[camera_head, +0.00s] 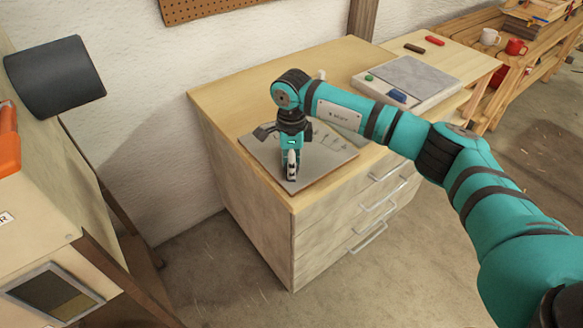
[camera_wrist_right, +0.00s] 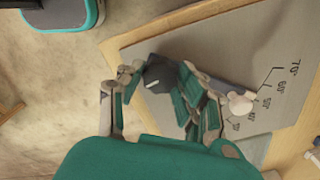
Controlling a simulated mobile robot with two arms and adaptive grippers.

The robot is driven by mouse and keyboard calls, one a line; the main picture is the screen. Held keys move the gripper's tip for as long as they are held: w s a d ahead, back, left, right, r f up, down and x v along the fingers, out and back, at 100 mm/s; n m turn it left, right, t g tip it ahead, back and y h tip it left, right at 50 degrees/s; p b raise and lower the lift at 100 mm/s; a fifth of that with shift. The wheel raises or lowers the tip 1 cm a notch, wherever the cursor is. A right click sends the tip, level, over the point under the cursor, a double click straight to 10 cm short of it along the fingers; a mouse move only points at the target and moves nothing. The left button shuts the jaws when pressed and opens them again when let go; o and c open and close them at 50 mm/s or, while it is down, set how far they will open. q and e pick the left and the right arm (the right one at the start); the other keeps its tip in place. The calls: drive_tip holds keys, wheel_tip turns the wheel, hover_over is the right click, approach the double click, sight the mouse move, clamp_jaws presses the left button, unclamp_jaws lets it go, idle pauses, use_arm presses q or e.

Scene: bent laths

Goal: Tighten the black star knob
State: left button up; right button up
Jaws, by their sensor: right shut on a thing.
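The black star knob (camera_wrist_right: 160,73) shows in the right wrist view, with a short white line on its top. It sits between the fingers of my right gripper (camera_wrist_right: 157,92), which is shut on it. The knob is over a grey plate (camera_wrist_right: 210,45) with printed angle marks such as 70° and 60°. A dark arm with a pale rounded end (camera_wrist_right: 240,103) lies beside the right finger. In the head view my right gripper (camera_head: 290,168) points down over the near edge of the grey plate (camera_head: 335,157) and hides the knob. My left gripper is not in view.
The plate lies on a wooden drawer cabinet (camera_head: 225,95). A pale box with a grey top (camera_head: 405,72) stands behind my right arm. A dark block (camera_head: 414,48) and a red block (camera_head: 435,40) lie at the back.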

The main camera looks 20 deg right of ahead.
drive_tip(key=m+b, duration=0.2)
drive_tip(key=m, duration=0.4)
drive_tip(key=shift+w, duration=0.1)
drive_tip(key=m, duration=0.4)
drive_tip(key=shift+b, duration=0.4)
drive_tip(key=shift+r+m, duration=0.1)
drive_tip(key=shift+m, duration=1.6)
drive_tip(key=shift+b, duration=0.3)
drive_tip(key=o, duration=1.2)
drive_tip(key=shift+c, duration=0.2)
wheel_tip(320, 180, up, 12)
